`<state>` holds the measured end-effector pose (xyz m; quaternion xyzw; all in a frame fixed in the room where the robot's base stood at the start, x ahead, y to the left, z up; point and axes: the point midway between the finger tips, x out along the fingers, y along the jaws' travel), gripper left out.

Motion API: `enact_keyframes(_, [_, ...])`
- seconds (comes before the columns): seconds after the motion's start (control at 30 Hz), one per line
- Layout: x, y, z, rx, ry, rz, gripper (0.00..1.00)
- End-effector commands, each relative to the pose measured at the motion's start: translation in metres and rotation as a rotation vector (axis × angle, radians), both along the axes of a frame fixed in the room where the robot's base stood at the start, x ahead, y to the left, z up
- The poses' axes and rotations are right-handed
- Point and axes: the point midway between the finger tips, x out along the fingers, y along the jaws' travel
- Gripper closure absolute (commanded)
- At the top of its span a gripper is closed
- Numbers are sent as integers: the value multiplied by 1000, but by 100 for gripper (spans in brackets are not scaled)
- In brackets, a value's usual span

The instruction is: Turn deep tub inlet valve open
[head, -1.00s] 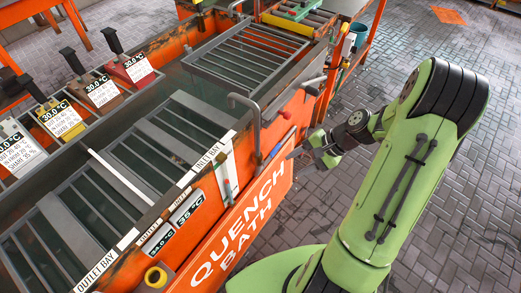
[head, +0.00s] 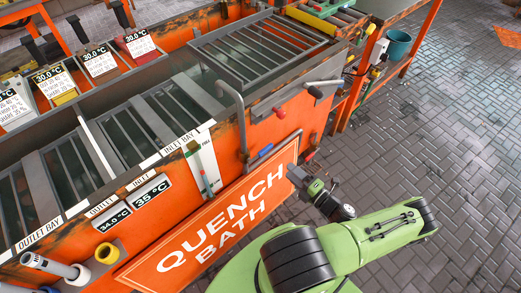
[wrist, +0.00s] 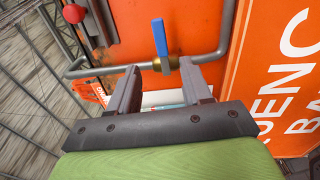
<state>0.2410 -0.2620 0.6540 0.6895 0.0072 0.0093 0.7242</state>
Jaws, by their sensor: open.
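A blue lever (wrist: 159,38) on a brass valve body (wrist: 166,63) sits on a grey pipe (wrist: 110,70) in the wrist view. The lever stands across the pipe's run, roughly at right angles. In the head view the blue lever (head: 265,151) is small, on the orange tank side above the QUENCH BATH sign. My gripper (wrist: 160,68) is open and empty, its two fingers pointing at the valve, one to each side of the brass body in the picture. I cannot tell the remaining gap. In the head view my gripper (head: 298,177) is beside the sign's upper right end. No "deep tub" label is readable.
The QUENCH BATH sign (head: 222,225) stands close to my gripper; it also fills the right of the wrist view (wrist: 285,60). A red knob (wrist: 74,13) is at upper left there. A bent grey pipe (head: 241,120) rises over the tank. Paved floor to the right is clear.

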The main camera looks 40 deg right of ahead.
Motion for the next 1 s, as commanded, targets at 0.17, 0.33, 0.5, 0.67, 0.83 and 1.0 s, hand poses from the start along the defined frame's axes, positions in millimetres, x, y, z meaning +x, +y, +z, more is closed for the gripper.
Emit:
enact_keyframes(0.17, [47, 4, -1, -1, -2, 9, 51])
enact_keyframes(0.33, [89, 5, -1, -3, -1, 9, 51])
enact_keyframes(0.5, [124, 5, -1, -5, 0, 8, 51])
enact_keyframes(0.67, [137, 5, -1, -4, 2, 6, 51])
enact_keyframes(0.83, [139, 5, 0, -4, 2, 5, 51])
enact_keyframes(1.0, [138, 5, 0, -4, 2, 6, 66])
